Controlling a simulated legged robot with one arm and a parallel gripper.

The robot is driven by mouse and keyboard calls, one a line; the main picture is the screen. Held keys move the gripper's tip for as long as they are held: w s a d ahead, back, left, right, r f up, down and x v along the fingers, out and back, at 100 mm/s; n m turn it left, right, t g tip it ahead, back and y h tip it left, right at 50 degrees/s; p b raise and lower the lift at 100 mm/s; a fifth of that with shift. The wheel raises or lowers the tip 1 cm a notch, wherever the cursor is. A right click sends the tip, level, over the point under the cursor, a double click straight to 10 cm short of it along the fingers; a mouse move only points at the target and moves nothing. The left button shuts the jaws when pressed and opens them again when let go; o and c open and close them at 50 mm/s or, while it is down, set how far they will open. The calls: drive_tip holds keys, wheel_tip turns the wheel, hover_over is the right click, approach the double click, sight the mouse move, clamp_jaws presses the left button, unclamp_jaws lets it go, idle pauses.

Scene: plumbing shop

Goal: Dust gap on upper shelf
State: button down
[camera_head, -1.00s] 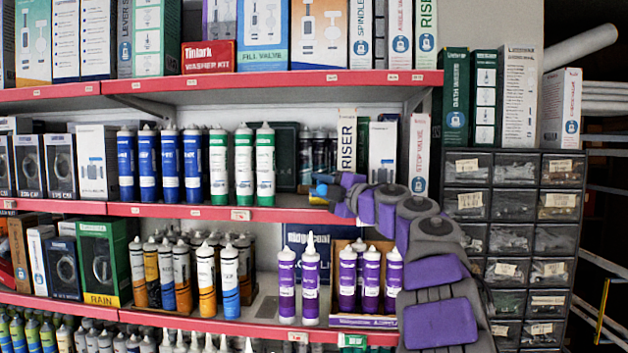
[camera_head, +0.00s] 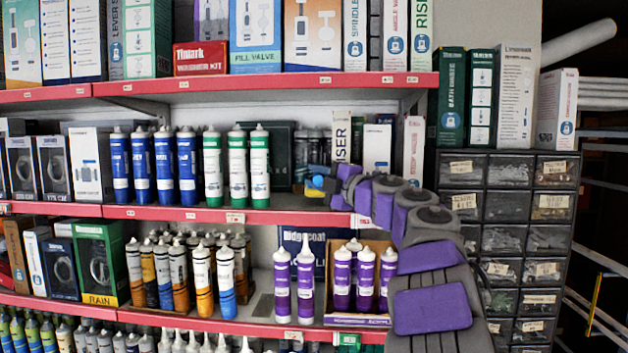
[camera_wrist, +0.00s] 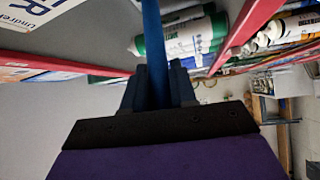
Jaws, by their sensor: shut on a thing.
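My gripper (camera_head: 322,186) is in front of the shelf bay between the green-and-white tubes (camera_head: 260,165) and the RISER box (camera_head: 341,138), just above the red front edge. In the wrist view, my gripper (camera_wrist: 158,85) is shut on a slim blue handle (camera_wrist: 153,35), which runs away between the fingers. Whether the handle has a duster head cannot be seen. The gap (camera_head: 287,190) on this shelf (camera_head: 160,212) has bare board at the front and dark items behind.
Blue tubes (camera_head: 164,165) stand left of the green-and-white ones. A STOP VALVE box (camera_head: 414,150) stands close to my arm on the right. Purple tubes (camera_head: 282,285) stand on the shelf below. The upper shelf board (camera_head: 250,82) overhangs the bay. A drawer cabinet (camera_head: 506,235) is at right.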

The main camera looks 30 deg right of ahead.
sight(316, 181)
drive_tip(key=shift+s, duration=0.55)
drive_tip(key=s+a, duration=0.1)
drive_tip(key=a, duration=0.1)
drive_tip(key=s+a+b, duration=0.1)
drive_tip(key=s+a, duration=0.1)
drive_tip(key=shift+a, duration=0.1)
drive_tip(key=shift+s+b, duration=0.5)
drive_tip(key=shift+s, duration=0.75)
drive_tip(key=s+a, duration=0.6)
drive_tip(key=s, duration=0.1)
drive_tip(key=shift+s, duration=0.25)
drive_tip(key=shift+d, duration=0.2)
